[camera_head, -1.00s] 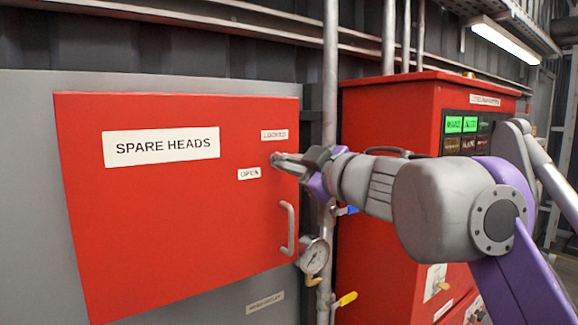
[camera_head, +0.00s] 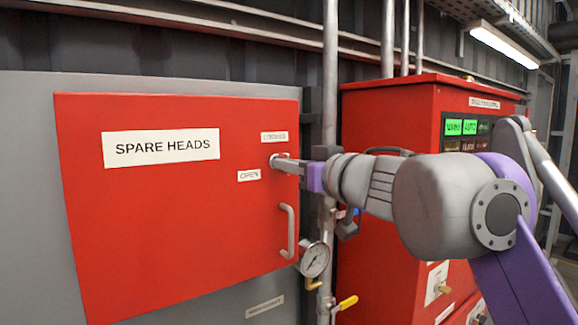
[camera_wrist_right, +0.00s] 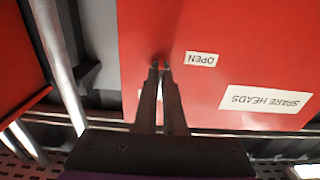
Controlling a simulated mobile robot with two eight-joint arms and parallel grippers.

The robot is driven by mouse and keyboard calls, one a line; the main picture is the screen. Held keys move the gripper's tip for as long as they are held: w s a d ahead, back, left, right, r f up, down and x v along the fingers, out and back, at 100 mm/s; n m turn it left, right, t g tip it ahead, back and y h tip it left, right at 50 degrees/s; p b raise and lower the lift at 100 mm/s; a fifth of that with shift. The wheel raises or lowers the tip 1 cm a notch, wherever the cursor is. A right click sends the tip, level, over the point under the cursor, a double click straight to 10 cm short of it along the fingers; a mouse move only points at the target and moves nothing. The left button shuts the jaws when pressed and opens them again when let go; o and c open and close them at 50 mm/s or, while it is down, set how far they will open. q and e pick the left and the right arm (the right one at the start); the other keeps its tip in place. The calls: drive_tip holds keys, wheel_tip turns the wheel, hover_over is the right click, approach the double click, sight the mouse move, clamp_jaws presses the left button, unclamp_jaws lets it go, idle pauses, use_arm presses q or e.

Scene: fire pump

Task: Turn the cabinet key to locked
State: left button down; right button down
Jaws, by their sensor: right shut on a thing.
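The red cabinet door (camera_head: 170,230) carries a SPARE HEADS label, a LOCKED label (camera_head: 274,136) and an OPEN label (camera_head: 249,175). My right gripper (camera_head: 276,161) is at the door's right side, between the LOCKED and OPEN labels. In the right wrist view, the gripper (camera_wrist_right: 160,70) has its fingertips close together against the door, beside the OPEN label (camera_wrist_right: 200,59). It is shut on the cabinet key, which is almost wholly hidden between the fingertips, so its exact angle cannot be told. My left gripper is not in view.
A grey door handle (camera_head: 288,232) is just below my right gripper. A vertical pipe (camera_head: 329,80) with a pressure gauge (camera_head: 315,260) and a yellow-handled valve (camera_head: 347,302) stands right of the door. A red control cabinet (camera_head: 390,115) stands behind my right arm.

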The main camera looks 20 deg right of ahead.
idle(0.5)
drive_tip(key=c, duration=1)
unclamp_jaws()
drive_tip(key=b+v, duration=0.1)
drive_tip(key=v, duration=0.9)
drive_tip(key=shift+s, duration=0.4)
drive_tip(key=shift+d, duration=0.15)
